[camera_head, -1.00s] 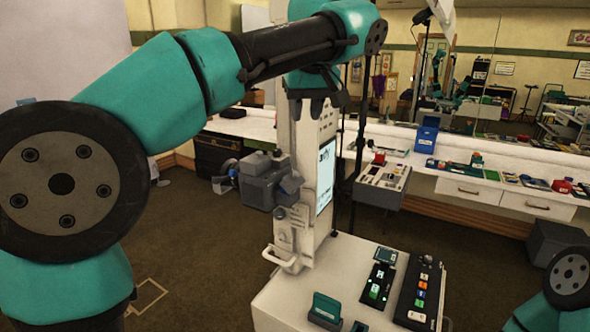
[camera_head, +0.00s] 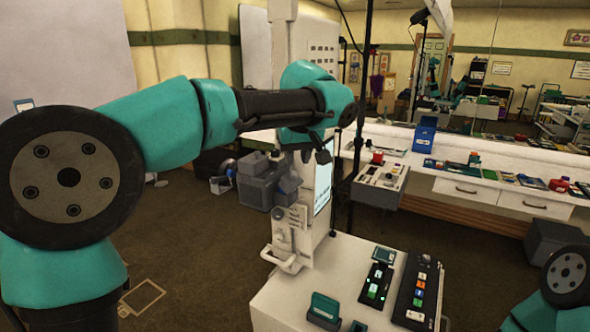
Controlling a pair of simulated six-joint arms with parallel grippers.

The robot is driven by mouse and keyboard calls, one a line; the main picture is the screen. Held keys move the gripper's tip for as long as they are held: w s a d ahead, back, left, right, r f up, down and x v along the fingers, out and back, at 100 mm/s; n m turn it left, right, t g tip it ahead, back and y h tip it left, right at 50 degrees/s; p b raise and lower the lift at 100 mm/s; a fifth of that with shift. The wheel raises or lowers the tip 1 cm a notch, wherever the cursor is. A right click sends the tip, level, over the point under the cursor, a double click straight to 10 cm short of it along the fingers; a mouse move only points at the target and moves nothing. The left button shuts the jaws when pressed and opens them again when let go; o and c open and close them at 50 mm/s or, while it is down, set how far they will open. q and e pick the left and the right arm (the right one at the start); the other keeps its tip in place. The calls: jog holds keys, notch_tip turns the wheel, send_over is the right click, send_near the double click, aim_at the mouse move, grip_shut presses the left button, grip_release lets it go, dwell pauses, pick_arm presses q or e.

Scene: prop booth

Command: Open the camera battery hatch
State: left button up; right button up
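A grey boxy device (camera_head: 258,190), which looks like the camera, sits at the left side of a white upright column (camera_head: 325,65). Its battery hatch cannot be made out. My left gripper (camera_head: 315,154) points down in front of the column, above and to the right of the grey device and close to the top of the lit screen (camera_head: 323,188). Its dark fingers are small, and I cannot tell their opening or any contact. My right gripper is out of view; only part of my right arm shows at the lower right.
A white console top (camera_head: 325,270) below carries a dark green-lit unit (camera_head: 376,283), a button panel (camera_head: 420,288) and a teal-and-grey block (camera_head: 324,309). A grey control box (camera_head: 379,185) stands behind. The brown floor at left is mostly clear.

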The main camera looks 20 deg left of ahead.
aim_at(294, 173)
pick_arm(q)
jog(key=shift+x, duration=2.3)
grip_shut()
